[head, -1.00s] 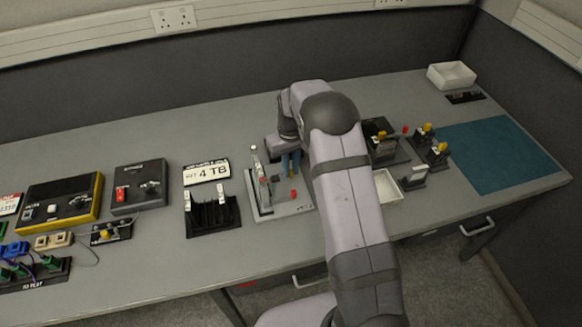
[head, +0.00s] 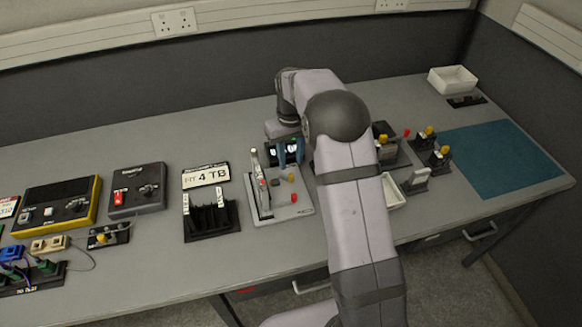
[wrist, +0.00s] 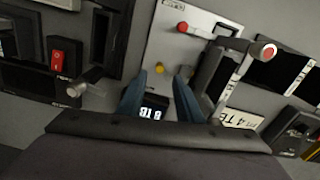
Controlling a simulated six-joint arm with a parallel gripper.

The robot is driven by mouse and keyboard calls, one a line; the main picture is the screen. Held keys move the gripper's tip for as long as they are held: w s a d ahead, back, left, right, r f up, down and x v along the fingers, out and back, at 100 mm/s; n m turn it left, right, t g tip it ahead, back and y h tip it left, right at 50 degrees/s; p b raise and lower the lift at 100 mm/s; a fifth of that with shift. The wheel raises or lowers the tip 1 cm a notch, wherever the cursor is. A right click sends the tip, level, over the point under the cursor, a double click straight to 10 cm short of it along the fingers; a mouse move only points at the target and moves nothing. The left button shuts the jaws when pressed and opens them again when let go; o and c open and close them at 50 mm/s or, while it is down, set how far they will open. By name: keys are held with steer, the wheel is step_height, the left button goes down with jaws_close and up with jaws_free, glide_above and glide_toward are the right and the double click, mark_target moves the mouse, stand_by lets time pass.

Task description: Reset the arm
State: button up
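My gripper (head: 290,160) is over the back of the grey clamp fixture (head: 285,207), near the middle of the bench. In the wrist view my gripper (wrist: 158,82) has its two blue fingers apart, with no held object visible. The fixture's light plate (wrist: 180,45), with a lever, red knobs and a yellow knob, lies ahead of the fingertips. My arm hides part of the bench to the right of the fixture.
A black slotted rack (head: 210,222) and a white label plate (head: 206,175) stand left of the fixture. Control boxes (head: 137,190) stand farther left. On the right are small knobbed fixtures (head: 438,156), a white tray (head: 452,79) and a clear teal mat (head: 503,158).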

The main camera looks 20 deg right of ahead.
steer(key=shift+r, duration=0.65)
steer(key=shift+s+r, duration=0.15)
steer(key=shift+s, duration=0.1)
steer(key=s+a+m, duration=0.1)
steer(key=s+a, duration=0.1)
steer(key=s, duration=2.7)
steer(key=shift+a+r+m, duration=0.15)
steer(key=shift+a+m, duration=0.1)
steer(key=shift+m, duration=0.05)
